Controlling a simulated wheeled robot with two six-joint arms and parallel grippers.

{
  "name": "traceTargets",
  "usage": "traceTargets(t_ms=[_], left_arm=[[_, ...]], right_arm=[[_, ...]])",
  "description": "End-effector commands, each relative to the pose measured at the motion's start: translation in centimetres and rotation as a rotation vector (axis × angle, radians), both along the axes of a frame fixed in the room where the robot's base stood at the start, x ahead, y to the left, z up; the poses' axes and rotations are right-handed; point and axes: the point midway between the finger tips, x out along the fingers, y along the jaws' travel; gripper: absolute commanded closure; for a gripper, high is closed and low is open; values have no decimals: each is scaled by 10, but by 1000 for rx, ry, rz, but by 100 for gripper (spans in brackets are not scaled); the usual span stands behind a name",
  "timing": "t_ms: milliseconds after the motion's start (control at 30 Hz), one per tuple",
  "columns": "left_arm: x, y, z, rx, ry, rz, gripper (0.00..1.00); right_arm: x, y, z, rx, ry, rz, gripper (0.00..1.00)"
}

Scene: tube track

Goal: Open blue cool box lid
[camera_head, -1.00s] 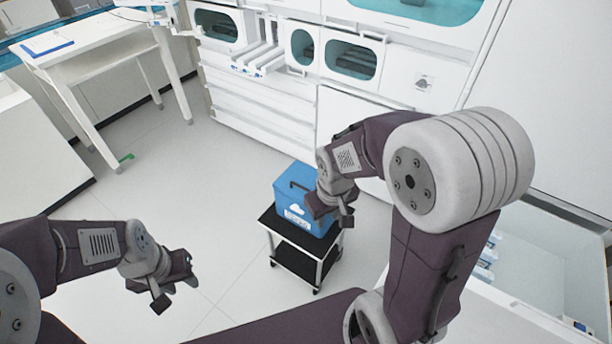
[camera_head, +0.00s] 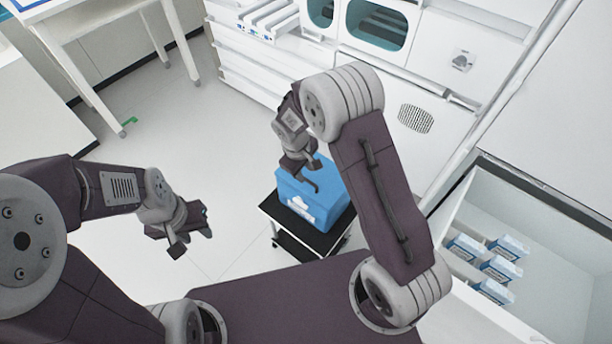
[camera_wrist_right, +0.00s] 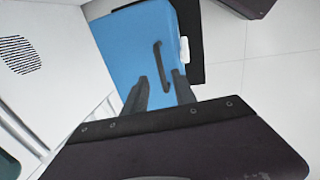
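The blue cool box (camera_head: 332,190) stands on a small black-topped cart, with a white cloud mark on its front. Its lid looks shut. In the right wrist view the box (camera_wrist_right: 128,45) shows from above with a dark bar handle (camera_wrist_right: 161,66) and a white latch-like part (camera_wrist_right: 184,50) at its edge. My right gripper (camera_head: 306,174) is over the box; in its wrist view the two fingers (camera_wrist_right: 162,92) are apart, with the handle's near end between and beyond them. Nothing is held. My left gripper (camera_head: 190,235) hangs empty over the floor at left, its fingers apart.
The cart (camera_head: 290,236) stands on open pale floor. White cabinets (camera_head: 250,65) are behind it. An open white bin (camera_head: 530,240) with several blue-white boxes is at right. A white table (camera_head: 90,25) stands at upper left.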

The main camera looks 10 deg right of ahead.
Motion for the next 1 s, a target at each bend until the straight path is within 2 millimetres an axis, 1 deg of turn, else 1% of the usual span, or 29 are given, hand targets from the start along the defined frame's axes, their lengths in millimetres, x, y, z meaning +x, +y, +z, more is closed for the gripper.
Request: traceTargets(t_ms=[33, 100, 200, 333, 533, 567, 600, 667, 1000], left_arm=[[0, 0, -2, 0, 0, 0, 64], [0, 0, -4, 0, 0, 0, 64], [0, 0, -5, 0, 0, 0, 64], [0, 0, -5, 0, 0, 0, 64], [0, 0, -5, 0, 0, 0, 64], [0, 0, -5, 0, 0, 0, 64], [0, 0, -5, 0, 0, 0, 64], [0, 0, -5, 0, 0, 0, 64], [0, 0, -5, 0, 0, 0, 64]], right_arm=[[1, -2, -12, -1, 3, 0, 67], [2, -3, -24, -1, 2, 1, 67], [4, -5, -35, 0, 0, 0, 67], [5, -6, -41, 0, -2, 0, 67], [5, -6, -41, 0, -2, 0, 67], [5, -6, -41, 0, -2, 0, 73], [5, -6, -41, 0, -2, 0, 84], [5, -6, -41, 0, -2, 0, 100], [5, -6, -41, 0, -2, 0, 100]])
